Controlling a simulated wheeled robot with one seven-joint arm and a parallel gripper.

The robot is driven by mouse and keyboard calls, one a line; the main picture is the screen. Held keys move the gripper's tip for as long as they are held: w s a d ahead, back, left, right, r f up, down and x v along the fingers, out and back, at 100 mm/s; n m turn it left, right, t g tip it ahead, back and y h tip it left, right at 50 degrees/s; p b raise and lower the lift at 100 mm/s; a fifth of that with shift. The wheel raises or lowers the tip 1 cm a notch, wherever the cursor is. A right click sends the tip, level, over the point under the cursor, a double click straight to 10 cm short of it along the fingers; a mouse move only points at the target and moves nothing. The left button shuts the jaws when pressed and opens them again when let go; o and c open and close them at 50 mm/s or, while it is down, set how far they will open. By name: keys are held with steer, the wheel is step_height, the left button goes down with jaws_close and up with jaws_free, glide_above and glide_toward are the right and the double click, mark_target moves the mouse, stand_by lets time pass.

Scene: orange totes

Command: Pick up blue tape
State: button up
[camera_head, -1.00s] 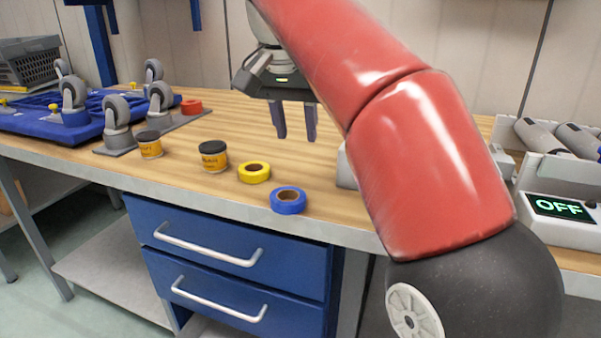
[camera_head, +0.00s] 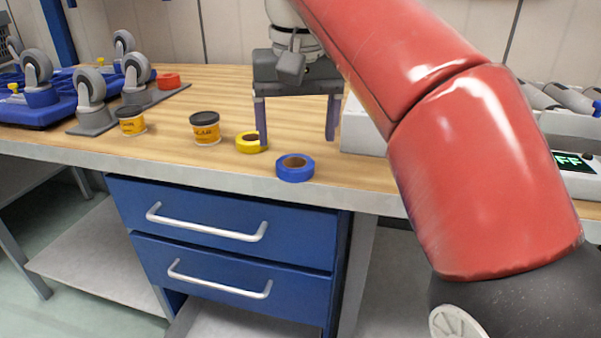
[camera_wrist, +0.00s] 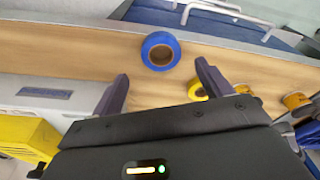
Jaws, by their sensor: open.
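The blue tape (camera_head: 295,168) is a roll lying flat on the wooden bench near its front edge. In the wrist view the blue tape (camera_wrist: 160,51) lies ahead of the fingertips, roughly centred between them. My gripper (camera_head: 297,142) is open and empty, fingers pointing down, above the bench and behind the tape in the head view. The wrist view shows my gripper (camera_wrist: 163,80) with its two fingers spread wide apart and nothing between them.
Two black-lidded yellow jars (camera_head: 206,129) (camera_head: 131,120) stand further left. Caster wheels (camera_head: 90,90) stand at the far left. A light grey box (camera_head: 362,131) sits right of the gripper.

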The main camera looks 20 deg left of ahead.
mark_target(295, 155)
step_height(295, 155, down, 4)
steer(key=shift+s+a+f+b, duration=0.1)
steer(key=shift+a+b, duration=0.05)
steer(key=shift+b, duration=0.8)
steer(key=shift+f, duration=0.4)
steer(key=c, duration=1.1)
steer(key=shift+o, duration=0.2)
steer(key=shift+r, duration=0.15)
